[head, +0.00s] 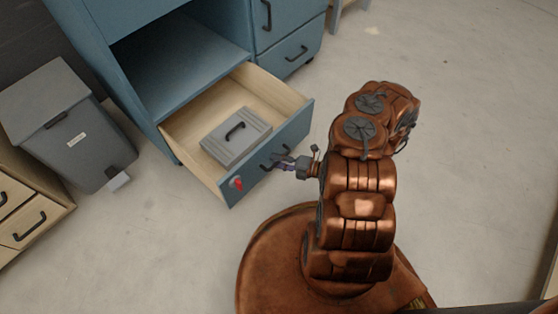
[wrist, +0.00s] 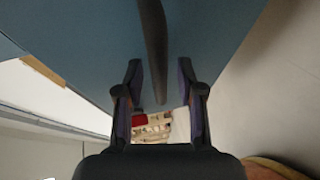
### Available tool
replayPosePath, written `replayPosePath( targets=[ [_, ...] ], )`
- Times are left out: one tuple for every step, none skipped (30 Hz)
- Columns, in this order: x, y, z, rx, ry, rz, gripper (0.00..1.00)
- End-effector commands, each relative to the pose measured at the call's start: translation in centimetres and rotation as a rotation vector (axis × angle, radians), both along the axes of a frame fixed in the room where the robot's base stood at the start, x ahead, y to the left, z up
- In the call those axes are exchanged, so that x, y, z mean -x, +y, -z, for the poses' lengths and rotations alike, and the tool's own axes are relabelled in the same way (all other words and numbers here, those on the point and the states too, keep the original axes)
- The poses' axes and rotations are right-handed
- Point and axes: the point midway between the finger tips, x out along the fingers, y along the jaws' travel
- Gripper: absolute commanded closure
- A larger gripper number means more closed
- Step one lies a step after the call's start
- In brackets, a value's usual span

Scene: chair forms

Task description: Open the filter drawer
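A blue-fronted drawer (head: 297,128) with pale wooden sides is pulled well out of the blue cabinet. A grey box with a dark handle (head: 237,137) lies inside it. A red mark (head: 237,183) sits near the left end of the drawer front. My gripper (head: 283,162) is at the drawer's dark handle (head: 268,157). In the wrist view, the handle (wrist: 154,45) runs between the two fingers of my gripper (wrist: 160,80), with a gap visible on both sides. The fingers are apart and hold nothing.
A grey bin (head: 70,125) stands left of the cabinet (head: 180,70). A wooden drawer unit (head: 30,215) is at the left edge. A closed blue drawer (head: 291,50) is behind the open one. The floor to the right is clear.

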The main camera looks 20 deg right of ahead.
Motion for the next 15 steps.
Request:
replayPosePath(
  targets=[
    [0.0,0.0,0.0,0.000,0.000,0.000,0.61],
    [0.0,0.0,0.0,0.000,0.000,0.000,0.61],
    [0.0,0.0,0.0,0.000,0.000,0.000,0.61],
    [0.0,0.0,0.0,0.000,0.000,0.000,0.61],
    [0.0,0.0,0.0,0.000,0.000,0.000,0.61],
    [0.0,0.0,0.0,0.000,0.000,0.000,0.61],
    [0.0,0.0,0.0,0.000,0.000,0.000,0.61],
    [0.0,0.0,0.0,0.000,0.000,0.000,0.61],
    [0.1,-0.1,-0.1,0.000,0.000,0.000,0.61],
    [0.2,-0.3,-0.1,0.000,0.000,0.001,0.61],
    [0.3,-0.4,-0.1,0.000,0.000,0.002,0.61],
    [0.5,-0.7,-0.2,0.001,0.000,0.003,0.61],
    [0.7,-0.9,-0.2,0.001,-0.001,0.003,0.61],
    [0.9,-1.1,-0.3,0.001,-0.001,0.003,0.61],
    [1.2,-1.5,-0.4,0.001,-0.001,0.004,0.61]
  ],
)
